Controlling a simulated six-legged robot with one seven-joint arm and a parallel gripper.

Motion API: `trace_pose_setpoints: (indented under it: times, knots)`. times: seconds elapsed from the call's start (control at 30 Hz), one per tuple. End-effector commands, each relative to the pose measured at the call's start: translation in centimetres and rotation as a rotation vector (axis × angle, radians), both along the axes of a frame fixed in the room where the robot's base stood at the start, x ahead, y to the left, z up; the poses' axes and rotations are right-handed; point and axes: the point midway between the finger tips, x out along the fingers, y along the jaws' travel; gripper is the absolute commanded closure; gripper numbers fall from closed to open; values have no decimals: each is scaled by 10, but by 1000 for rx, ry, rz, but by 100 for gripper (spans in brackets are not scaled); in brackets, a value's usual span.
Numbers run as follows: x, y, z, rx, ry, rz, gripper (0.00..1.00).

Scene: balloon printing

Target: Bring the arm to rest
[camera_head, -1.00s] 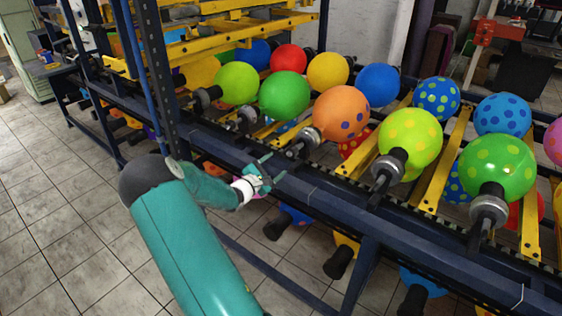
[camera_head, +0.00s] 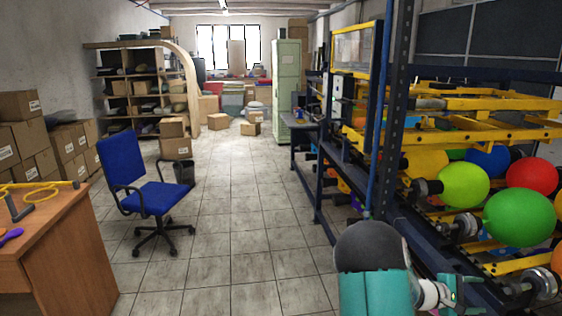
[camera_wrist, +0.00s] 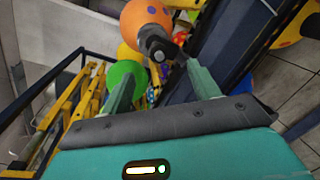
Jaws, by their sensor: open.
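My gripper (camera_head: 462,288) shows at the bottom right of the head view, at the end of my teal arm, beside the dark blue frame of the balloon machine (camera_head: 398,130). In the wrist view my gripper (camera_wrist: 160,82) has its two teal fingers spread apart with nothing between them. Beyond the fingers, an orange balloon with dark spots (camera_wrist: 144,20) sits on a dark holder, and a green balloon (camera_wrist: 126,76) shows partly behind the left finger. I cannot tell how near the fingers are to the machine.
The tiled aisle (camera_head: 240,215) is open to the left of the machine. A blue chair (camera_head: 138,178) and a wooden desk (camera_head: 62,240) stand at left, with cardboard boxes (camera_head: 22,122) behind. A shelf (camera_head: 140,85) and a green cabinet (camera_head: 287,88) are at the back.

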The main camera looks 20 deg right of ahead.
Motion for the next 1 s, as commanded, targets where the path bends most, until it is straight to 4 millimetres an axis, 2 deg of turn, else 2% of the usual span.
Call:
trace_pose_setpoints:
  times: [0.03, 0.1, 0.27, 0.47, 0.77, 1.0]
  knots:
    - [1, 15, 11, 32, -69, -24, 39]
    - [0, 37, 20, 83, -150, -61, 39]
    - [0, 92, 39, 216, -327, -124, 39]
    - [1, 167, 60, 406, -524, -171, 39]
    - [-5, 290, 95, 723, -768, -173, 39]
    - [-24, 390, 124, 989, -912, -129, 39]
